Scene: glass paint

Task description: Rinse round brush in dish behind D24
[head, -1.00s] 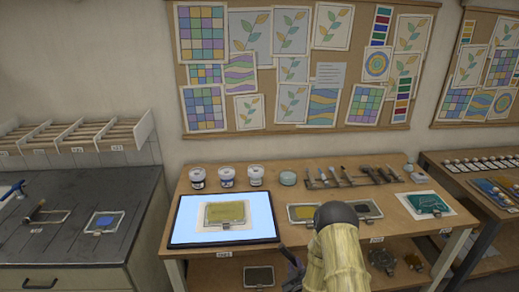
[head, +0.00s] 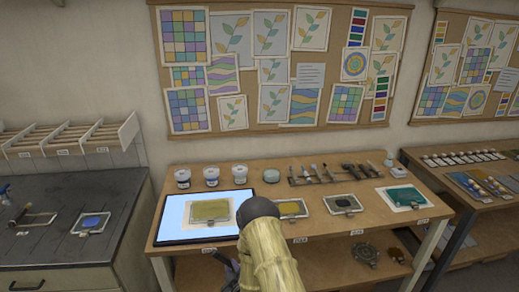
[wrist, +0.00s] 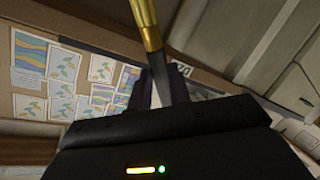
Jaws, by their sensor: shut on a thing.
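My gripper (wrist: 166,84) is shut on a brush (wrist: 146,22) with a gold-coloured metal part and a grey shaft. The brush stands up from between the dark fingers in the wrist view; its tip is out of frame. In the head view only a dark bit of my gripper (head: 229,270) shows at the lower edge, beside my yellow-sleeved arm, in front of the bench. A small pale teal round dish (head: 271,176) stands at the back of the bench, right of the jars. The front-edge labels are too small to read surely.
Three jars (head: 211,177) stand behind the lit panel (head: 174,225). A rack of brushes (head: 320,177) lies right of the dish. Framed glass pieces (head: 343,203) lie along the front of the bench (head: 437,212). A pinboard (head: 285,110) hangs behind.

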